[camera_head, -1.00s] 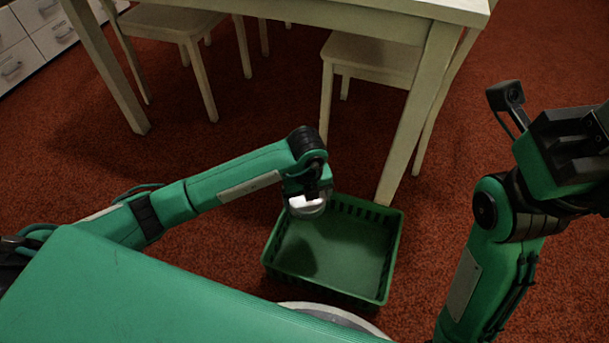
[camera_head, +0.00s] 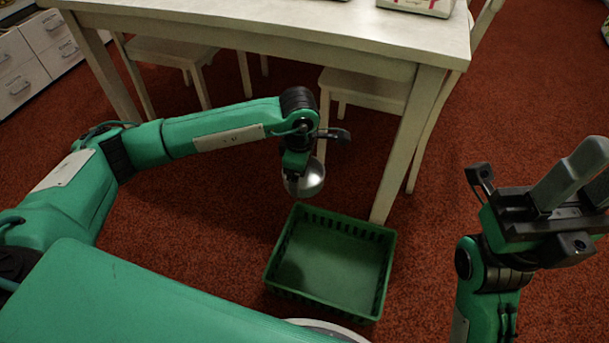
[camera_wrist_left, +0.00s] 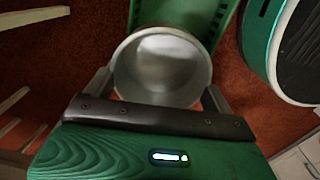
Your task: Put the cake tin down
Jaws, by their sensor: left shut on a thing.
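The cake tin (camera_head: 311,180) is a round, shiny silver-grey tin. My left gripper (camera_head: 294,172) is shut on it and holds it up near the far left corner of the green crate in the head view. In the left wrist view the tin (camera_wrist_left: 158,62) sits between the two fingers of my left gripper (camera_wrist_left: 158,90), and I look into its empty inside. Part of the tin is hidden behind the gripper in the head view. My right gripper (camera_head: 570,190) is at the right edge, far from the tin; its finger gap is unclear.
The green crate (camera_head: 382,290) stands empty on the red carpet (camera_head: 430,260). A white table (camera_head: 330,45) is behind it, one leg close to the crate's far right corner. White chairs (camera_head: 360,86) stand under the table. A white drawer unit (camera_head: 30,60) is at far left.

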